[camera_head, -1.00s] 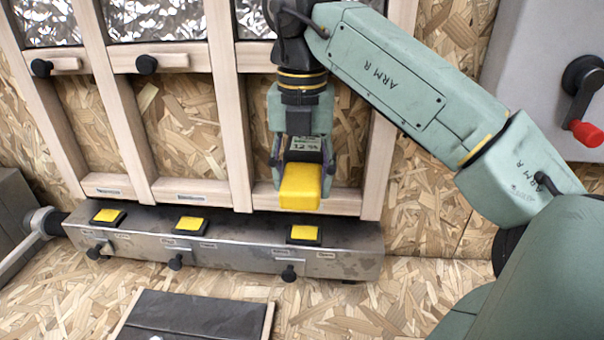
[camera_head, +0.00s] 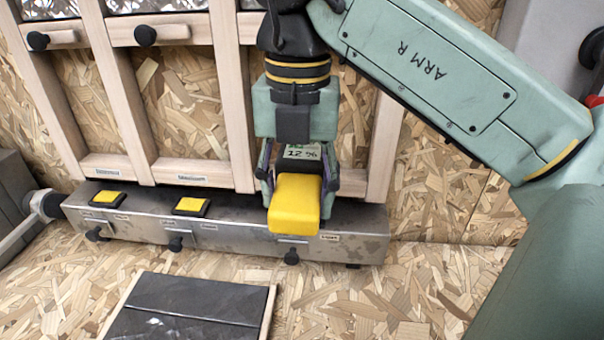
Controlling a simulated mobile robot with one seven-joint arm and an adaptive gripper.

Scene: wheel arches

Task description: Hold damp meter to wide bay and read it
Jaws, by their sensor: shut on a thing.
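The damp meter (camera_head: 295,207) has a yellow body and a small grey display, which shows "12 %"; its upper line is partly covered and unreadable. My gripper (camera_head: 298,190) is shut on the meter, with a finger on each side. It holds the meter, yellow end toward me, in front of the right bay. This wide bay (camera_head: 349,130) is a chipboard panel between wooden studs, broader than the two bays to its left. The meter overlaps the bay's bottom rail in the picture; I cannot tell whether it touches anything.
A metal bench box (camera_head: 150,228) with yellow pads (camera_head: 106,197) and black knobs runs below the bays. A dark panel (camera_head: 187,303) in a wooden frame lies in front. Narrower bays (camera_head: 188,110) stand left. Chipboard floor at right (camera_head: 430,290) is clear.

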